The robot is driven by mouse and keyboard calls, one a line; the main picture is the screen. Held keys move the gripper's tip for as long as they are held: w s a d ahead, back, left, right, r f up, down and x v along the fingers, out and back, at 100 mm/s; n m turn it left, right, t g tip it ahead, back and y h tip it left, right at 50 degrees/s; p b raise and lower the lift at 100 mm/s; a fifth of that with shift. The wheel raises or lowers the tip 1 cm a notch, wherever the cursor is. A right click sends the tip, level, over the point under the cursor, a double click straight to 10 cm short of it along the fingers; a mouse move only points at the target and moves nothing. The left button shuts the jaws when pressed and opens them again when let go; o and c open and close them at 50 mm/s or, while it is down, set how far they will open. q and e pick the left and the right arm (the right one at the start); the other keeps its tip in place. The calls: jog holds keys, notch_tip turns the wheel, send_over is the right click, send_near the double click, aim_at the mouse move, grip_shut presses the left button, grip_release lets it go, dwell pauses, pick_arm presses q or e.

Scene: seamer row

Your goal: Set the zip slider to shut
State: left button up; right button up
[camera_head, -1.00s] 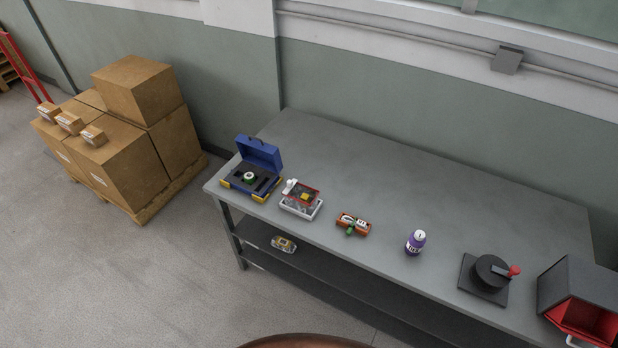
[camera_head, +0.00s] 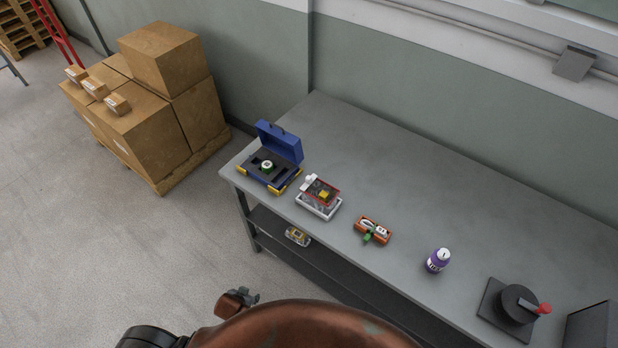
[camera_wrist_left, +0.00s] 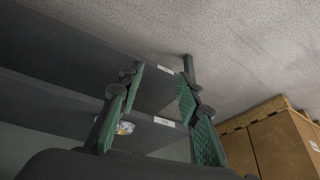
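A clear pouch with a red edge and a yellow item in it (camera_head: 322,190) sits on a white tray (camera_head: 318,211) on the workbench. A small white piece (camera_head: 309,180) is at the pouch's upper left corner. The zip slider is too small to make out, so I cannot tell its setting. My left gripper (camera_wrist_left: 160,92) shows in the left wrist view with its green-padded fingers apart and nothing between them. It is low in front of the bench, away from the pouch. My right gripper is not in view.
The grey workbench (camera_head: 400,165) also carries a blue case (camera_head: 280,142), an orange box (camera_head: 373,230), a purple bottle (camera_head: 438,261) and a dark device with a red knob (camera_head: 515,304). A small package (camera_head: 297,236) lies on the lower shelf. Cartons (camera_head: 150,130) stand on a pallet at left.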

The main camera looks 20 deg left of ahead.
pick_arm(q)
jog(key=w+r+t, duration=0.1)
jog(key=w+r, duration=0.3)
jog(key=r, duration=0.4)
jog(key=m+t+h, duration=0.3)
jog(key=t+h, duration=0.4)
jog(key=t, duration=0.4)
send_near(307, 179)
jog(key=x, duration=1.1)
jog(key=shift+f, duration=0.1)
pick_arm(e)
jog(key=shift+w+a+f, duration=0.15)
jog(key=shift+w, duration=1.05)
pick_arm(q)
jog(key=shift+c, duration=0.4)
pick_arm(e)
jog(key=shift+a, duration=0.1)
pick_arm(q)
jog(key=c, duration=0.5)
grip_shut()
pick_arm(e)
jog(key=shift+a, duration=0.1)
